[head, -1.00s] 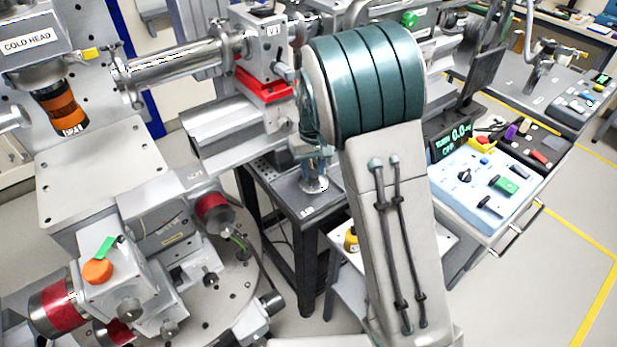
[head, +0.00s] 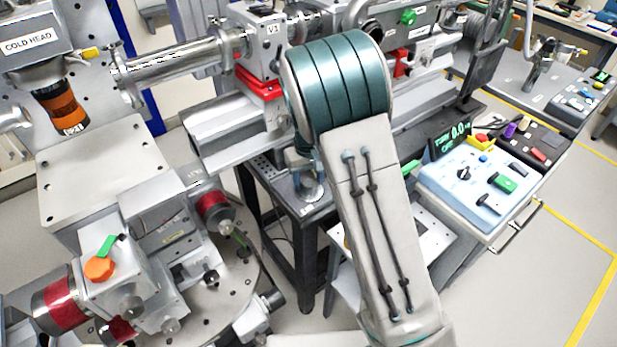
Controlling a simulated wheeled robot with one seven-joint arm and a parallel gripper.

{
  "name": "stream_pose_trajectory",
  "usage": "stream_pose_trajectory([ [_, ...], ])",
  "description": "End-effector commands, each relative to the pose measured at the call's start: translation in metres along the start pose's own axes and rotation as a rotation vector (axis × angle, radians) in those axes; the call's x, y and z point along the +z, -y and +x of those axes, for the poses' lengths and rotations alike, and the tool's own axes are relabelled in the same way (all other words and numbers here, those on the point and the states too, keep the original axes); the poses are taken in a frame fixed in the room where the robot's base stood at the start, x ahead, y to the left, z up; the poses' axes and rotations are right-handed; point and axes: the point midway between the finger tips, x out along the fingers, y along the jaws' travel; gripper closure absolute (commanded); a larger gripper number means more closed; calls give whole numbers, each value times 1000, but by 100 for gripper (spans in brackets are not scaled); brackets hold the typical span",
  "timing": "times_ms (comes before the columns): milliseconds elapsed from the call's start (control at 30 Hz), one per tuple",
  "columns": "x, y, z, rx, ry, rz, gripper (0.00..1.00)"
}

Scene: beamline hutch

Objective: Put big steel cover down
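My arm rises through the middle of the view and hides most of its own far end. A bit of my wrist shows just left of the arm, above a dark bench. My gripper's fingers cannot be made out there. A small shiny round steel piece (head: 311,187) shows at the bench top below the wrist. It may be the big steel cover, but I cannot tell whether it rests on the bench or is held.
The dark bench (head: 258,180) stands behind my arm. A rotary stage (head: 235,285) with a red-banded assembly is at lower left. The cold head (head: 35,50) and a steel beam pipe (head: 185,62) are above. A control panel (head: 470,190) is at right, with open floor beyond.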

Motion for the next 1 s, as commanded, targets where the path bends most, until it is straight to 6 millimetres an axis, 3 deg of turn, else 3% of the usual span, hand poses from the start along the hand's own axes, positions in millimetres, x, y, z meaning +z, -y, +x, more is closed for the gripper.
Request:
stream_pose_trajectory([
  [267,-1,0,-8,-1,-2,0,50],
  [700,0,0,-94,-1,-4,0,50],
  [1000,0,0,-121,-1,-1,0,50],
])
